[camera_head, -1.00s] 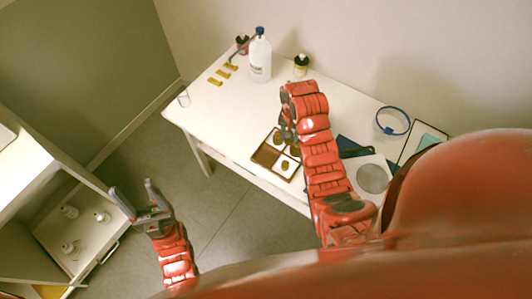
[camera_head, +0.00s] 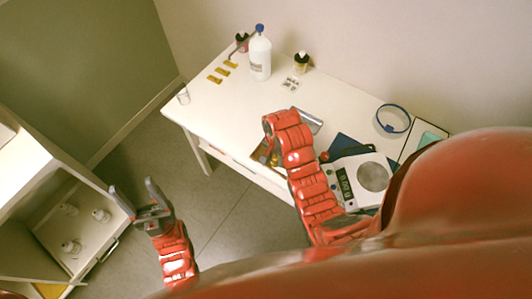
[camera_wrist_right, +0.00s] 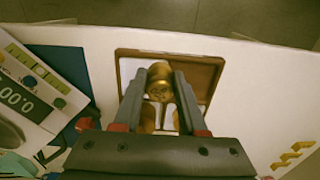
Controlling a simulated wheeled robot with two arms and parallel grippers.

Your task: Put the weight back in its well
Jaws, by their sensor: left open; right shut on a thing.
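The brass weight (camera_wrist_right: 162,82) is between the fingers of my right gripper (camera_wrist_right: 160,75) in the right wrist view. Its round top faces the camera. It is over the open brown-rimmed case (camera_wrist_right: 213,75) near the table's front edge. My fingers hide much of the case, and I cannot tell whether the weight's base is inside a well. In the head view my right arm covers most of the case, and the weight is not clear there. My left gripper (camera_head: 133,196) is open and empty, off the table, near the shelf unit.
A scale (camera_head: 342,190) with a lit display and round pan stands right of my right arm, by a dark blue mat (camera_head: 345,146). A white bottle (camera_head: 260,60), dark jar (camera_head: 301,62), yellow strips (camera_head: 222,72) and blue ring (camera_head: 381,118) are farther back. The table's left part is mostly clear.

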